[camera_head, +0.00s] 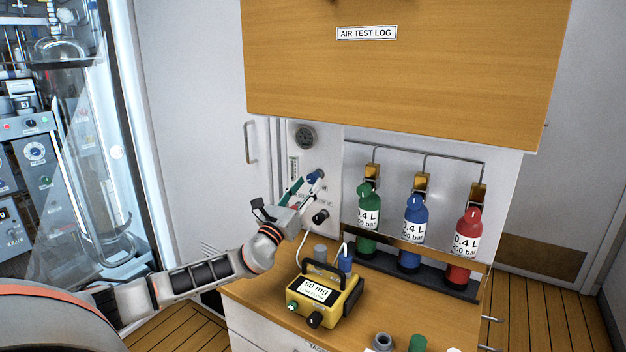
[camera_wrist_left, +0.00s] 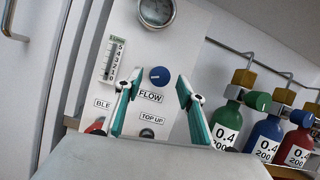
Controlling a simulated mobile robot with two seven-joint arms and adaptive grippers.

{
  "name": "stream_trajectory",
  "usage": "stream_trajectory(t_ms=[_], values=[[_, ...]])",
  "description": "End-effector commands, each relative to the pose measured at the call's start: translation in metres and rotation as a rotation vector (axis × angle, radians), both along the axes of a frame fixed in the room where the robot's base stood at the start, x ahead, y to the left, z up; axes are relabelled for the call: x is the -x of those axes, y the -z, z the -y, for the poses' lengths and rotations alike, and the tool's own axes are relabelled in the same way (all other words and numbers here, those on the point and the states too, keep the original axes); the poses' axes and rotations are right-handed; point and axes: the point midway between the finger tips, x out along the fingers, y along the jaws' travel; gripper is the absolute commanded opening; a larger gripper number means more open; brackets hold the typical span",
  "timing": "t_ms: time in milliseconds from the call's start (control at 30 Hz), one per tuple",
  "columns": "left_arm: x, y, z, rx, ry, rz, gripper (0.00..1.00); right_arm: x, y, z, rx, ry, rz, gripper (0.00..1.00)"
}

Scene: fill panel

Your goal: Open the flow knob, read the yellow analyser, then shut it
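The blue flow knob (camera_wrist_left: 159,76) sits on the white panel above a FLOW label; the head view shows it too (camera_head: 315,176). My left gripper (camera_head: 302,186) is at the panel, with its teal fingers (camera_wrist_left: 157,82) open and apart. In the wrist view the knob shows between the fingertips, with a gap on each side; I cannot tell how far beyond them it lies. The yellow analyser (camera_head: 343,306) stands on the wooden counter, its face reading "50 mg" above smaller, illegible text. It has a green button and a black knob in front. My right gripper is not in view.
A flow scale (camera_wrist_left: 113,60) and a round gauge (camera_wrist_left: 156,10) are on the panel. A black knob (camera_head: 320,215) is below the flow knob. Green (camera_head: 367,240), blue (camera_head: 411,255) and red (camera_head: 463,265) bottles stand at right. A wooden cabinet (camera_head: 400,80) overhangs the counter.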

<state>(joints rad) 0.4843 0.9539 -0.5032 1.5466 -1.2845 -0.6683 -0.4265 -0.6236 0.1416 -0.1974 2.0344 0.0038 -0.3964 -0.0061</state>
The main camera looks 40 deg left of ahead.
Motion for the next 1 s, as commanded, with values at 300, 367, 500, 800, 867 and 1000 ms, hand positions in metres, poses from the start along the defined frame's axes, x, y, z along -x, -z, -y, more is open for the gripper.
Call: stream_trajectory(t_ms=[300,367,500,800,867,1000], values=[[-0.031,-0.012,-0.004,0.001,-0.001,0.0,0.39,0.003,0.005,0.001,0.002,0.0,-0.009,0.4],[-0.033,-0.013,-0.004,0.001,0.0,-0.001,0.39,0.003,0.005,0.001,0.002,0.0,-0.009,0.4],[-0.035,-0.014,-0.004,0.001,0.0,-0.001,0.39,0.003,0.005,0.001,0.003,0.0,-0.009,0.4],[-0.035,-0.014,-0.004,0.002,0.0,-0.001,0.13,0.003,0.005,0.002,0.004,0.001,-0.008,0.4],[-0.035,-0.014,-0.004,0.002,0.0,-0.001,0.0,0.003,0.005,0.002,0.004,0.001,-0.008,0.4],[-0.035,-0.014,-0.004,0.003,0.0,-0.001,0.0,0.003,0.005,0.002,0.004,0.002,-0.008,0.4]])
